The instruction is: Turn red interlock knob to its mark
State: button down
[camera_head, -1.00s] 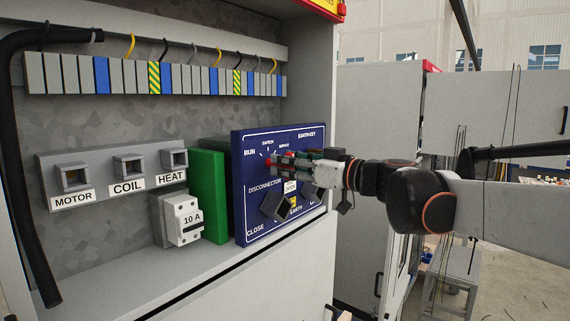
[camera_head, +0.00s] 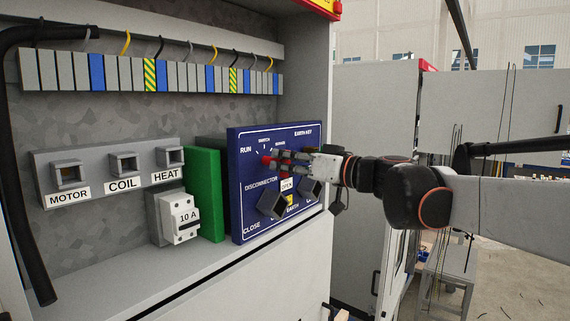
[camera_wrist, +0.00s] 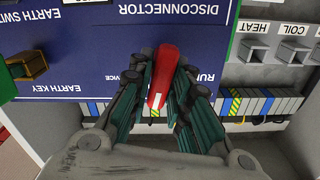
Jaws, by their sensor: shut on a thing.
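The red interlock knob (camera_wrist: 163,75) sits on the blue panel (camera_head: 242,218), with RUN, SWITCH and SERVICE lettering above it. In the wrist view, which shows the panel upside down, the knob is a long red handle with a white mark near its lower end. My gripper (camera_wrist: 160,97) is shut on the knob, its fingers on both sides. In the head view my gripper (camera_head: 277,161) reaches the panel from the right, and the fingers hide part of the knob. Some lettering around the knob is covered by the fingers.
Dark DISCONNECTOR (camera_head: 271,204) and EARTH (camera_head: 310,188) knobs sit below the red knob. A green block (camera_head: 206,193) and a 10 A breaker (camera_head: 181,218) stand left of the panel. The earth key (camera_wrist: 27,66) shows in the wrist view.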

jog(key=m, duration=0.3)
jog(key=m+b, duration=0.1)
jog(key=m, duration=0.2)
jog(key=shift+w+d+f, duration=0.1)
jog(key=shift+w, duration=0.05)
dwell(0.4)
jog(key=c, duration=1.6)
grip_release()
jog(key=shift+o, duration=0.2)
jog(key=v, duration=0.7)
jog(key=shift+s+d, duration=0.2)
jog(key=shift+d, duration=0.05)
